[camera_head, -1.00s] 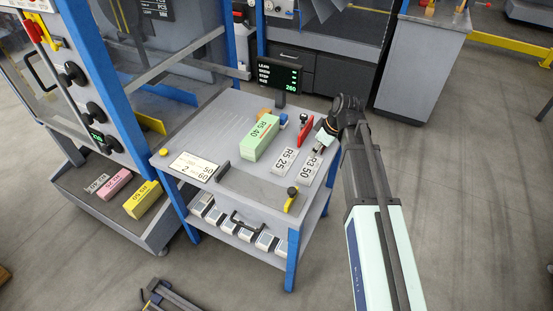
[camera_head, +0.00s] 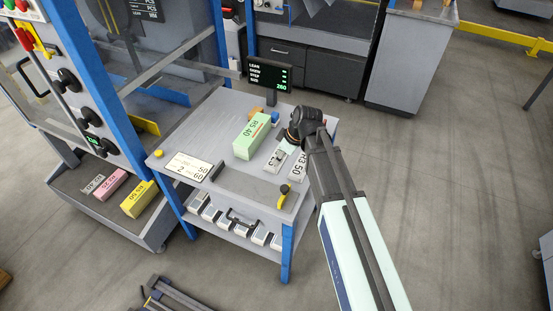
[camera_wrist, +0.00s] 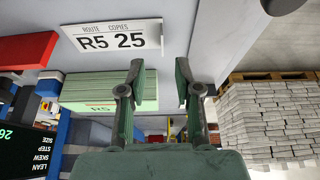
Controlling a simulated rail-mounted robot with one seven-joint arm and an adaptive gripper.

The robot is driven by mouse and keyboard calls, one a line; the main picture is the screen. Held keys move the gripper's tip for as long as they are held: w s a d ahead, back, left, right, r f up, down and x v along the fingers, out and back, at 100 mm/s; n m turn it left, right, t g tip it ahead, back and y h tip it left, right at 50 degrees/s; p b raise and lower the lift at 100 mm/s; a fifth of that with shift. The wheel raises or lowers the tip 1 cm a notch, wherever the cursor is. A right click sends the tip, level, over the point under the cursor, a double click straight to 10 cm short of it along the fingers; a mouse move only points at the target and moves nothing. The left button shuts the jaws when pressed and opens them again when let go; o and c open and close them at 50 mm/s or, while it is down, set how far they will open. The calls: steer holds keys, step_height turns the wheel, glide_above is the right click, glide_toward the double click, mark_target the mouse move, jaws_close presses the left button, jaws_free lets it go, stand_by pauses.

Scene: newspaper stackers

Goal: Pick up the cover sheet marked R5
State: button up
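The cover sheet marked R5 25 (camera_wrist: 112,38) is a flat white card with black print, seen at the upper left of the wrist view. In the head view the same R5 sheet (camera_head: 273,163) lies on the grey table, its far part hidden by my gripper (camera_head: 286,148). In the wrist view my gripper (camera_wrist: 160,84) is open, with nothing between its fingers. The sheet lies beyond the fingertips and to their left, apart from them.
A green bundle marked R5 40 (camera_head: 251,137) stands left of the sheets. A small display (camera_head: 269,76) rises at the table's back. A route card (camera_head: 194,167) lies at the left and a yellow-black tool (camera_head: 283,195) near the front edge. The table's front middle is clear.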

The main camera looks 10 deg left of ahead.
mark_target(272, 169)
steer(key=shift+p+x, duration=1.2)
steer(key=shift+x, duration=2.45)
steer(key=shift+s+d, duration=0.1)
steer(key=shift+s, duration=0.05)
jaws_close()
